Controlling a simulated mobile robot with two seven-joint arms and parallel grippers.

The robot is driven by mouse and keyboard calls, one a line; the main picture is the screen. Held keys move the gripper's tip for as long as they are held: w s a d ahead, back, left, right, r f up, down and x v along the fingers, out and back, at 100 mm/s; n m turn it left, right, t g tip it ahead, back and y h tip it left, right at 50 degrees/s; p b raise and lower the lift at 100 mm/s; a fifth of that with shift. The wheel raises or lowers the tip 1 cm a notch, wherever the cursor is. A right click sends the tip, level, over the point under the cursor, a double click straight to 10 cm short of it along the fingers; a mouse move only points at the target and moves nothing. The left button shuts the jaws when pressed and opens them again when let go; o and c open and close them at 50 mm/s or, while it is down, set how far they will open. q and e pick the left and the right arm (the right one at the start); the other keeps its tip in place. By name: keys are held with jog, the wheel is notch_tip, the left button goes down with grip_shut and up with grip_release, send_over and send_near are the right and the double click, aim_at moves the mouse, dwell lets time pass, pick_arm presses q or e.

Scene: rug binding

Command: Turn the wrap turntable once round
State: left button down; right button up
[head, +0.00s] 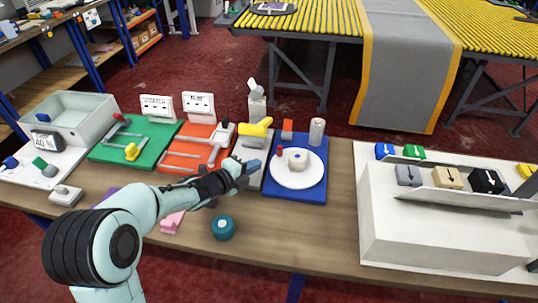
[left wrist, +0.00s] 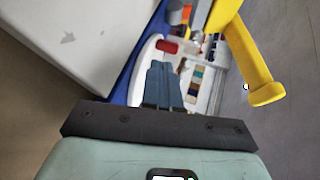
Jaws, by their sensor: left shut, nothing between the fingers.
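The wrap turntable (head: 296,182) is a round white disc on a blue board (head: 294,196), right of centre on the bench in the head view. A small red knob (head: 280,152) stands at its back left edge, and a cream roll (head: 298,160) sits on the disc. My left gripper (head: 256,166) is just left of the disc, its fingers pointing towards it. In the left wrist view its blue fingertips (left wrist: 163,82) are together and empty. Beyond them the red knob (left wrist: 167,46) and part of the white disc (left wrist: 142,66) show, apart from the fingers. My right gripper is out of view.
A yellow-handled tool (head: 256,128) stands close behind my gripper and looms large in the left wrist view (left wrist: 258,82). Orange (head: 198,150) and green (head: 132,143) fixtures lie left. A teal spool (head: 222,228) stands in front. A white box (head: 430,230) is right.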

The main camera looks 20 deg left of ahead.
aim_at(277, 151)
pick_arm(q)
jog(key=x, duration=0.4)
jog(key=r+x, duration=0.1)
jog(key=x, duration=0.2)
jog(key=shift+w, duration=0.3)
jog(key=shift+d, duration=0.15)
